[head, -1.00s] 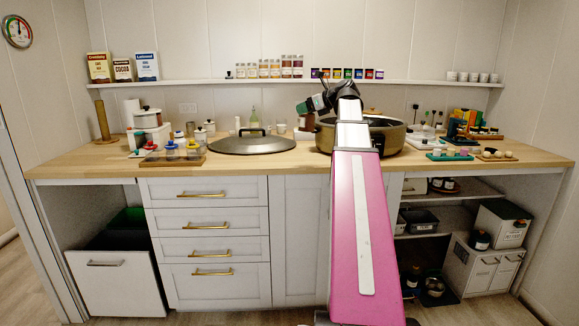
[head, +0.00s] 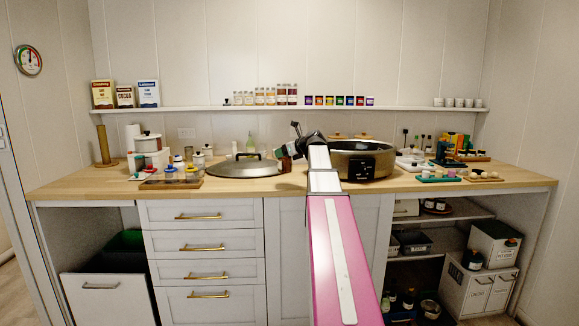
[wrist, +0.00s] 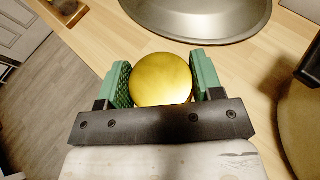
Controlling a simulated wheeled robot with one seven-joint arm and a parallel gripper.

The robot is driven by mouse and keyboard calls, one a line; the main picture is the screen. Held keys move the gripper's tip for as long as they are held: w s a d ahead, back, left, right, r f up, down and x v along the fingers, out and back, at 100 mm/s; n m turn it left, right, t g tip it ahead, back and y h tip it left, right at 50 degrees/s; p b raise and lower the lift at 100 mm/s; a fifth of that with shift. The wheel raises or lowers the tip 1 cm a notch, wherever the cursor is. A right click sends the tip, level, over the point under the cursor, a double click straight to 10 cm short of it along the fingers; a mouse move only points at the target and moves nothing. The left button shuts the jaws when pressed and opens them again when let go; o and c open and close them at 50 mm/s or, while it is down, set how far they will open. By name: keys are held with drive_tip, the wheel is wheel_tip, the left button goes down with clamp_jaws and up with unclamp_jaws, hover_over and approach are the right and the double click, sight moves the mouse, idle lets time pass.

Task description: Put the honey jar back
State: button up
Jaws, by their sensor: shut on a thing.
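My gripper (wrist: 162,76) is shut on a jar with a round gold lid (wrist: 162,80), one green pad on each side of it. In the head view a small part of the brown jar body (head: 286,163) shows below my gripper (head: 283,152), between the big pan lid and the pot. I take this for the honey jar; no label can be read. The jar looks upright, over the wooden counter (head: 232,184). I cannot tell whether its base touches the wood.
A wall shelf (head: 200,108) holds several jars (head: 268,96) and coloured tins (head: 340,100). A wooden tray with small jars (head: 172,183) sits further left.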

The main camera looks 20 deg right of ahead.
sight(290, 163)
drive_tip(key=d, duration=0.1)
drive_tip(key=w+d+f, duration=0.1)
drive_tip(key=shift+d+f, duration=0.3)
drive_tip(key=shift+d, duration=0.05)
drive_tip(key=shift+f, duration=2.05)
drive_tip(key=o, duration=1.3)
drive_tip(key=shift+f, duration=0.15)
drive_tip(key=shift+o, duration=0.2)
drive_tip(key=shift+r, duration=0.2)
drive_tip(key=v, duration=1.2)
